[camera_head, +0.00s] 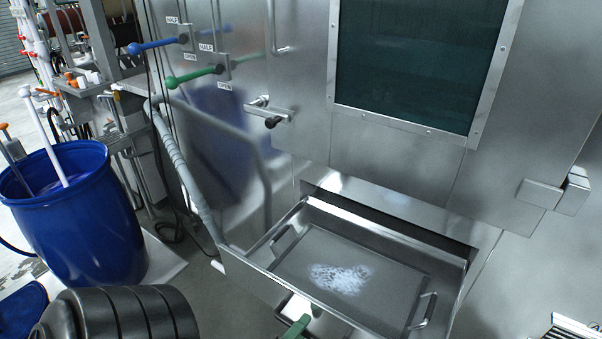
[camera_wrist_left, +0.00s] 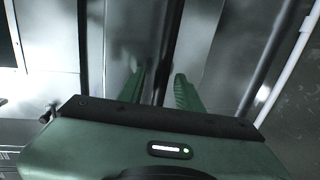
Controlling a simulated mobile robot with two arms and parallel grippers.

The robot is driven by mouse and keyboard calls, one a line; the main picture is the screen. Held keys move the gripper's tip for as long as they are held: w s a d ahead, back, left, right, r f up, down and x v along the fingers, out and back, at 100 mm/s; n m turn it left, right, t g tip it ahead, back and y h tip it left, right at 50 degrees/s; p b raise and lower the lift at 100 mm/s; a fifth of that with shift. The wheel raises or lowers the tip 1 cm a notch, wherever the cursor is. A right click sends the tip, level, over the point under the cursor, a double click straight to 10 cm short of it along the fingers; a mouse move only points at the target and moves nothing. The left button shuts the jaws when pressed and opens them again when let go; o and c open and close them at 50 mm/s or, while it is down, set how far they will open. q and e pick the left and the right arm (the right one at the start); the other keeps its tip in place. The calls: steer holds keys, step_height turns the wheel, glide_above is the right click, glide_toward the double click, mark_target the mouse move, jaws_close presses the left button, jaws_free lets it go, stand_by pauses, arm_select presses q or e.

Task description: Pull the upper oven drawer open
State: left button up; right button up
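The steel oven drawer (camera_head: 238,262) below the windowed door stands pulled out from the oven front. A flat grey tray (camera_head: 390,292) with a handle at each side lies in it, with a white patch on its middle. My left gripper (camera_head: 297,326) shows as a green piece at the bottom edge, by the drawer's front. In the left wrist view, its two green fingers (camera_wrist_left: 160,90) are apart, with a dark upright strip seen between them. I cannot tell whether they touch the drawer's handle. My right gripper is not in view.
The oven door with a dark window (camera_head: 415,60) is shut above the drawer. A door handle (camera_head: 268,112) and blue (camera_head: 155,45) and green (camera_head: 195,76) levers stick out at upper left. A blue barrel (camera_head: 75,220) stands at left. Grey pipes (camera_head: 180,165) run beside the drawer.

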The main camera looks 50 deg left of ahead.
arm_select(q)
steer(key=b+v, duration=0.1)
steer(key=v, duration=0.6)
steer(key=shift+s+d, duration=0.15)
steer(key=shift+s, duration=0.2)
